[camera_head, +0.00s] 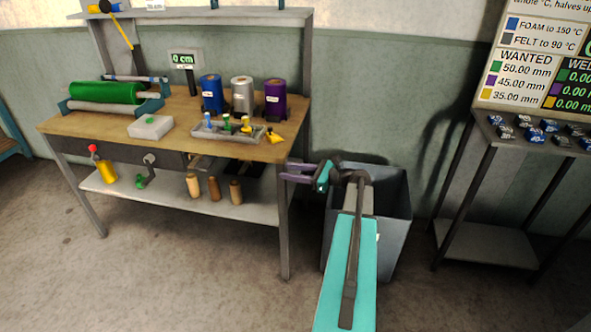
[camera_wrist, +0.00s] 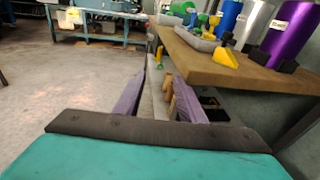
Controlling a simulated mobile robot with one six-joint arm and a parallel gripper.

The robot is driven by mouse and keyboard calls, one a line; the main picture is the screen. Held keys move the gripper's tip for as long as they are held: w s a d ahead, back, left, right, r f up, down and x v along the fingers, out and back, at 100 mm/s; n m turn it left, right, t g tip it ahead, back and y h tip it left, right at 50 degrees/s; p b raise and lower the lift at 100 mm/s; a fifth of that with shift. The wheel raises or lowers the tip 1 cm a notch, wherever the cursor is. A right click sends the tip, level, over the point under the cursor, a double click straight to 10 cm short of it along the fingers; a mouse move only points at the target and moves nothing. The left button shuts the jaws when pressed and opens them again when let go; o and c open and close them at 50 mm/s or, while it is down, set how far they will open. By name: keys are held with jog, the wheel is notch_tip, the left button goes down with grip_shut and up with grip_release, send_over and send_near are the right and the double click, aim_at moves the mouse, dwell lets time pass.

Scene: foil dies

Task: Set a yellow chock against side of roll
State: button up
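A yellow chock (camera_head: 276,138) lies on the table near its right front corner, beside the grey tray. It also shows in the wrist view (camera_wrist: 225,58), close to the table edge. A blue roll (camera_head: 212,94), a silver roll (camera_head: 242,93) and a purple roll (camera_head: 274,96) stand upright behind the tray. Dark blocks sit at the base of the purple roll. My gripper (camera_head: 297,172) is just off the table's right front corner, apart from the chock. In the wrist view its purple fingers (camera_wrist: 160,85) are spread with nothing gripped between them.
The grey tray (camera_head: 213,133) holds several small coloured pieces. A green roll (camera_head: 108,93) lies in a stand at the left of the table (camera_head: 90,124). A grey bin (camera_head: 398,222) stands right of the table. Wooden pegs (camera_head: 214,188) stand on the lower shelf.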

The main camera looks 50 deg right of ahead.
jog(key=w+a+f+n+g+y, duration=0.25)
jog(key=a+f+n+g, duration=0.35)
jog(key=a+f, duration=1.05)
jog(key=s+a+f+n+g, duration=0.3)
jog(key=a+f, duration=0.2)
jog(key=a, duration=0.4)
jog(key=s+a+f+n+g, duration=0.25)
jog(key=a+f, duration=0.35)
jog(key=a, duration=0.3)
jog(key=s+a+f+n+g+h, duration=0.2)
jog(key=s+a+f+n+g, duration=0.1)
jog(key=s+a+f+n, duration=0.3)
jog(key=s+a+f+n+g+h, duration=0.1)
jog(key=s+a+f+n+g, duration=0.3)
jog(key=s, duration=0.4)
jog(key=s+a+f+n+g+h, duration=0.1)
jog(key=s+f+n+h, duration=0.1)
jog(key=s, duration=0.5)
jog(key=s+a+f+n+g+h, duration=0.1)
jog(key=s+f+n+h, duration=0.1)
jog(key=s+n+h, duration=0.2)
jog(key=s+n, duration=0.3)
jog(key=shift+a, duration=0.3)
jog(key=shift+n, duration=0.25)
